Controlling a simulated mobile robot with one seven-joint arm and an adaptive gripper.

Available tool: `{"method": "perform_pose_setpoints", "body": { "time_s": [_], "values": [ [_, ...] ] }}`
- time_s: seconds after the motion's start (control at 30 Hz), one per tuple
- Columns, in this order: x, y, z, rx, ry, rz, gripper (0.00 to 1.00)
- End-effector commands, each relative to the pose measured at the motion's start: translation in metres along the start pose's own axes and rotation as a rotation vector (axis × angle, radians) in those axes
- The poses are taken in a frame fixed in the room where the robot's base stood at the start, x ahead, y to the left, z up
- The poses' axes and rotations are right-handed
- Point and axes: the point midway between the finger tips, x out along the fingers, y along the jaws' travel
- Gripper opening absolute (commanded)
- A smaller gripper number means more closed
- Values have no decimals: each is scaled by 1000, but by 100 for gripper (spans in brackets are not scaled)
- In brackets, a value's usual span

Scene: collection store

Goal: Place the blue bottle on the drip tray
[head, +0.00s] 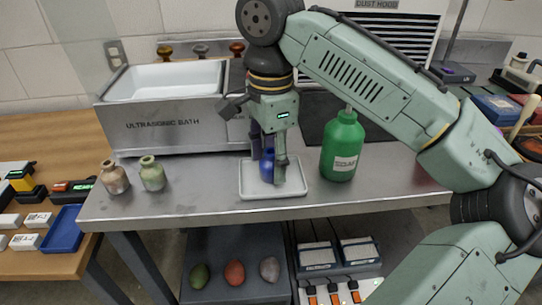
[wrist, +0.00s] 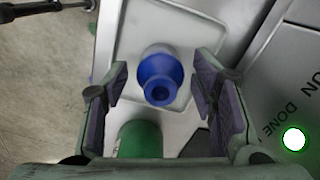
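The blue bottle (head: 266,168) appears to stand upright on the white drip tray (head: 250,191) on the steel bench. In the wrist view the bottle (wrist: 160,74) is seen from above, with its round mouth towards the camera, inside the raised rim of the tray (wrist: 205,32). My gripper (head: 268,172) points down over the tray. In the wrist view its two fingers (wrist: 162,88) are spread to either side of the bottle, with a visible gap on each side. The near finger partly hides the bottle in the head view.
A green soap bottle (head: 343,147) stands right of the tray. The ultrasonic bath (head: 160,129) is behind. Two small vases, brown (head: 115,177) and pale green (head: 152,173), stand at the left. The bench front left of the tray (head: 205,190) is clear.

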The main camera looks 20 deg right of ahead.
Motion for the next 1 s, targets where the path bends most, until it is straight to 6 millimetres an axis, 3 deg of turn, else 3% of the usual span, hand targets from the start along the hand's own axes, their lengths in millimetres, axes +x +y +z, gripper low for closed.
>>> {"method": "perform_pose_setpoints", "body": {
  "time_s": [0.47,0.67,1.0],
  "values": [
    [-9,0,0,0,1,-1,55],
    [-33,0,0,0,-1,-1,55],
    [-92,0,0,-1,0,0,55]
  ]
}}
